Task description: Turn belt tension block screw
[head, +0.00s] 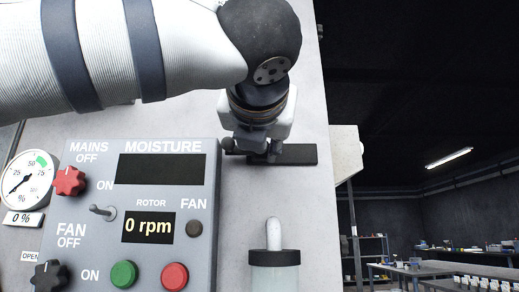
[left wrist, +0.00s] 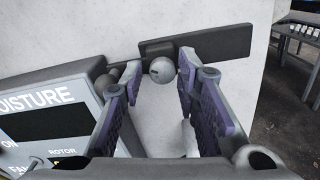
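The belt tension block appears as a dark bar (head: 300,154) on the pale machine wall, and it also shows in the left wrist view (left wrist: 225,43). A round pale grey screw head (left wrist: 162,70) stands out in front of it. My left gripper (head: 258,150) is at the bar and covers part of it in the head view. In the left wrist view its two purple-padded fingers (left wrist: 158,80) are apart, with the screw head between their tips. A gap shows at least on the left of the head; contact on the right is unclear. My right gripper is not in view.
A grey control panel (head: 142,232) with knobs, buttons and displays is left of the gripper. A round gauge (head: 28,180) is at far left. A cylinder with a rounded white top (head: 274,258) stands below the gripper. Benches (head: 430,268) and shelves are at right.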

